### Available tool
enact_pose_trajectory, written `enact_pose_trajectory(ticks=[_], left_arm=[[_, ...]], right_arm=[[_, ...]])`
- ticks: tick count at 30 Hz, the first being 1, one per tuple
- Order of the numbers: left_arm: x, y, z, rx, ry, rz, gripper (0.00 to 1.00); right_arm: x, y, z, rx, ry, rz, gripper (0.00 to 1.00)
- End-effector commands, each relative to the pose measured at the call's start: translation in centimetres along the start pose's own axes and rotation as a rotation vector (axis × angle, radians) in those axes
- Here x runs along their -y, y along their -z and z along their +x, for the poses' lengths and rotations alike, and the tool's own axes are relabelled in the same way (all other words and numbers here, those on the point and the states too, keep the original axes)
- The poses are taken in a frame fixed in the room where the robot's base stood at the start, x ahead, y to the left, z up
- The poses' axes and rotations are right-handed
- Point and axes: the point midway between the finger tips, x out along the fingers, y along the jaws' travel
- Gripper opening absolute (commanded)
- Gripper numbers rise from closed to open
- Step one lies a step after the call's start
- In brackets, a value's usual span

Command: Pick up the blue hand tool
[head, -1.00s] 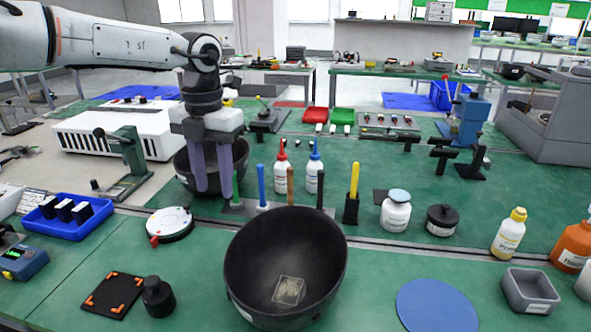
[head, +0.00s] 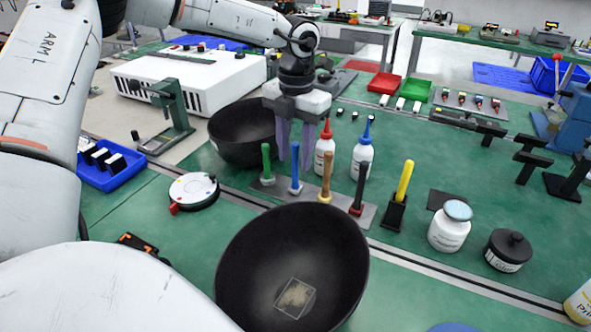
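The blue hand tool (head: 295,174) stands upright in a grey holder plate (head: 268,190), between a green-handled tool (head: 266,160) and a brown-handled tool (head: 326,178). My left gripper (head: 295,160) points down, its two purple fingers apart, with nothing held between them that I can see. The top of the blue tool shows in line with the gap between the fingertips; I cannot tell whether the fingers are around it or just behind it. My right gripper is out of view.
A black-handled tool (head: 358,195) is also in the holder. A yellow tool (head: 404,180) has its own black stand. Red-capped (head: 324,158) and blue-capped (head: 362,158) bottles stand close behind. A large black bowl (head: 235,265) is in front, another (head: 232,140) behind left.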

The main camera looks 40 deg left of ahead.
Motion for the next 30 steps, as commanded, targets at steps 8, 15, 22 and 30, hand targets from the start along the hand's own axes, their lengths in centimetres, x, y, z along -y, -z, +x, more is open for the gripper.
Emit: enact_pose_trajectory(ticks=[8,15,22,30], left_arm=[[-0.1,0.1,3.2,-0.002,0.0,-0.001,0.37],[-0.1,0.0,3.3,0.0,0.001,-0.001,0.34],[-0.1,0.0,3.3,0.0,0.0,-0.001,0.0],[-0.1,0.0,3.0,0.002,0.0,-0.001,0.0]], right_arm=[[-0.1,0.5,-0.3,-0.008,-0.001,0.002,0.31],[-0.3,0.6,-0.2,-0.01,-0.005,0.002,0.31],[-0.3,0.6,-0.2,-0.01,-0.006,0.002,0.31],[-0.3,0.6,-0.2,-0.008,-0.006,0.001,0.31]])
